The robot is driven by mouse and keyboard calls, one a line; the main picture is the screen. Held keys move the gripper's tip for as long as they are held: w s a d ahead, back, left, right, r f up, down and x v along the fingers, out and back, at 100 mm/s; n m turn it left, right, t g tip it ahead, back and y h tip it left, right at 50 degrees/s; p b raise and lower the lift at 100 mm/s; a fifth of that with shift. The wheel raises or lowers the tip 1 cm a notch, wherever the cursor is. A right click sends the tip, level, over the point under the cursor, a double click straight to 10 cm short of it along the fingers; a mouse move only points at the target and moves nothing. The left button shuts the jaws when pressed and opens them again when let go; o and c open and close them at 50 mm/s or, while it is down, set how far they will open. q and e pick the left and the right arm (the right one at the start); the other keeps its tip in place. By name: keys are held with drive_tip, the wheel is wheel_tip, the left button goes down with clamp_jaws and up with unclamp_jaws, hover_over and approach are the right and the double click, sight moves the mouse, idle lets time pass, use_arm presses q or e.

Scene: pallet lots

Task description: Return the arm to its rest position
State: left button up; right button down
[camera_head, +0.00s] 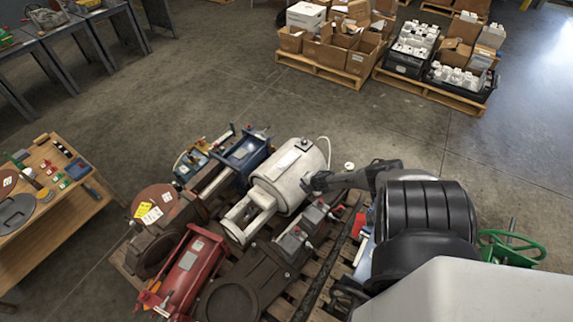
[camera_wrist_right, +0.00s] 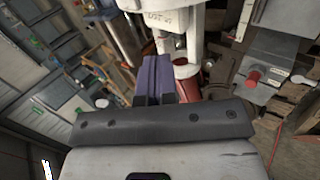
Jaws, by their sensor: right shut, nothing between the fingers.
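My right arm comes in from the lower right in the head view, with its black ribbed joint over the pallet's right side. My right gripper (camera_head: 318,182) is beside the white cylindrical machine (camera_head: 290,175) on the pallet; I cannot tell whether they touch. In the right wrist view the dark gripper fingers (camera_wrist_right: 155,75) are together with nothing between them. The white machine (camera_wrist_right: 185,20) fills the space just ahead of the fingertips. My left gripper is not in view.
A wooden pallet (camera_head: 318,265) bears several machine parts, including a red housing (camera_head: 187,265) and a blue one (camera_head: 247,152). A wooden workbench (camera_head: 50,215) stands at left. Pallets with cardboard boxes (camera_head: 345,55) and black crates (camera_head: 405,65) stand at the back. The floor between is clear.

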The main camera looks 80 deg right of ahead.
drive_tip(key=shift+r, duration=0.15)
drive_tip(key=s+d+m+g+h, duration=0.2)
drive_tip(key=s+d+g, duration=0.1)
drive_tip(key=w+a+r+m+g, duration=0.1)
drive_tip(key=w+a+r+m, duration=0.15)
drive_tip(key=a, duration=0.45)
drive_tip(key=w+a+r+m+g, duration=0.1)
drive_tip(key=w+a+r, duration=0.25)
drive_tip(key=a, duration=0.45)
drive_tip(key=w+a+r+m+g, duration=0.1)
drive_tip(key=w+a+r+m, duration=0.2)
drive_tip(key=a, duration=0.4)
drive_tip(key=s+a+r+t+y, duration=0.1)
drive_tip(key=a+r+t+y, duration=0.15)
drive_tip(key=a+r, duration=0.75)
drive_tip(key=s+a+r+t+y, duration=0.1)
drive_tip(key=a+r+y, duration=0.35)
drive_tip(key=a, duration=0.95)
drive_tip(key=s+a+m, duration=0.2)
drive_tip(key=s+a, duration=0.2)
wheel_tip(320, 180, up, 37)
drive_tip(key=h+p, duration=0.1)
drive_tip(key=p, duration=3.6)
drive_tip(key=shift+g, duration=0.45)
drive_tip(key=shift+r, duration=0.1)
